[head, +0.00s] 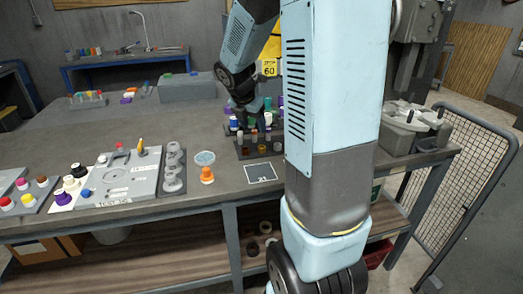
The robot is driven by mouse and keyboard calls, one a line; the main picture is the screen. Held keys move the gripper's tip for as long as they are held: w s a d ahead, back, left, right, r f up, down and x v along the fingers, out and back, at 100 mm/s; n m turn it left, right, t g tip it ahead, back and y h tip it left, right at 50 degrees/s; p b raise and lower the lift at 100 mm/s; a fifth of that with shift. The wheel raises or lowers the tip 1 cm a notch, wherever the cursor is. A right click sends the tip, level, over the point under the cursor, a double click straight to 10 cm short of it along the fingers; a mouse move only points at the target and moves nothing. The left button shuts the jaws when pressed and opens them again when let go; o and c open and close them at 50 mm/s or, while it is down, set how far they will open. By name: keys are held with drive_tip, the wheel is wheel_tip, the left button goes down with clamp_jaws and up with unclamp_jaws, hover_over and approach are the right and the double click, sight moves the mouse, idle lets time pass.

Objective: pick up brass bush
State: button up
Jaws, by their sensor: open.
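My gripper (254,122) points down over a dark rack (246,154) on the grey bench. Several small upright pieces stand in the rack, grey, white and brownish. A small brown-gold piece (262,149) in the front row may be the brass bush, but it is too small to be sure. The gripper is open, and its fingers are dark against the dark rack and hard to make out. I cannot tell whether they touch any piece. My arm hides the right end of the rack.
An orange stand with a pale blue top (206,166) and a white-outlined square (261,173) are left of my arm. A grey panel (120,180) with knobs lies further left. A grey fixture (408,125) stands at the right end. The bench middle (120,125) is clear.

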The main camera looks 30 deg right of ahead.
hover_over(261, 153)
drive_tip(key=a, duration=0.2)
wheel_tip(261, 153, down, 6)
drive_tip(key=shift+d+f, duration=0.1)
drive_tip(key=shift+d, duration=0.05)
drive_tip(key=shift+d+x, duration=0.2)
drive_tip(key=shift+x, duration=2.4)
drive_tip(key=shift+c, duration=0.2)
clamp_jaws()
